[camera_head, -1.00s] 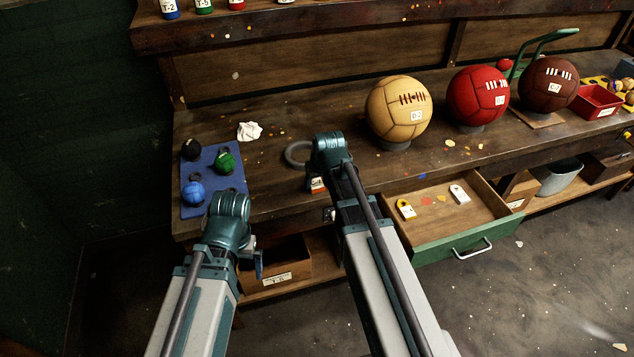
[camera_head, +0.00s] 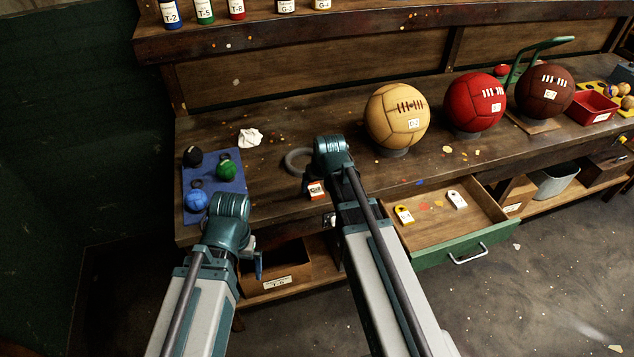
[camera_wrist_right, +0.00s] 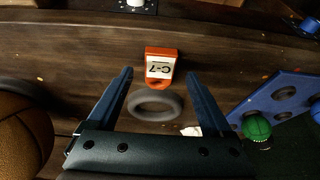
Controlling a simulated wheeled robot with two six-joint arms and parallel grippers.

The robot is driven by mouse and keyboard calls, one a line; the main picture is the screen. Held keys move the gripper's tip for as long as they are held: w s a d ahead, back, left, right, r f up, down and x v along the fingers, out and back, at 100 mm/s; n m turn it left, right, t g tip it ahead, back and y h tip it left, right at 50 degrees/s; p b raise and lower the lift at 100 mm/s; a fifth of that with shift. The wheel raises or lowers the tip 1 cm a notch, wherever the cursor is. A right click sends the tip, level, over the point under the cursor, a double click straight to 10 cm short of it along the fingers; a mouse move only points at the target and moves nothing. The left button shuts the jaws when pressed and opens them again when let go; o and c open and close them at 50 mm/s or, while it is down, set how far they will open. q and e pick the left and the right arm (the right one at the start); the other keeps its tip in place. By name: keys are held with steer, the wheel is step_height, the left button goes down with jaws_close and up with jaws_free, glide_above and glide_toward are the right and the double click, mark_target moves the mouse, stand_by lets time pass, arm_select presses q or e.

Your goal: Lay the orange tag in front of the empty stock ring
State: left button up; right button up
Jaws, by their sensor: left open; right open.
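The orange tag (camera_head: 316,190), marked C-7 in the right wrist view (camera_wrist_right: 160,67), lies flat on the bench close to its front edge. The empty grey stock ring (camera_head: 297,160) lies just behind it, toward the wall; the right wrist view also shows the ring (camera_wrist_right: 155,104). My right gripper (camera_wrist_right: 160,74) is open and empty, with its fingers apart on either side of the tag, not touching it. In the head view its arm hides part of the ring. My left gripper (camera_head: 258,264) is open, low in front of the bench, its fingers mostly hidden.
Tan (camera_head: 397,115), red (camera_head: 475,101) and dark brown (camera_head: 545,90) balls stand to the right. The open green drawer (camera_head: 465,245) holds a yellow tag (camera_head: 404,215) and a white tag (camera_head: 457,200). A blue mat (camera_head: 228,185) with small balls and crumpled paper (camera_head: 250,138) lie left.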

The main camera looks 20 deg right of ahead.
mark_target(316, 191)
steer(key=p+v, duration=0.7)
steer(key=v, duration=0.2)
steer(key=b+x, duration=1.1)
steer(key=x, duration=0.1)
steer(key=shift+f, duration=0.1)
stand_by(0.5)
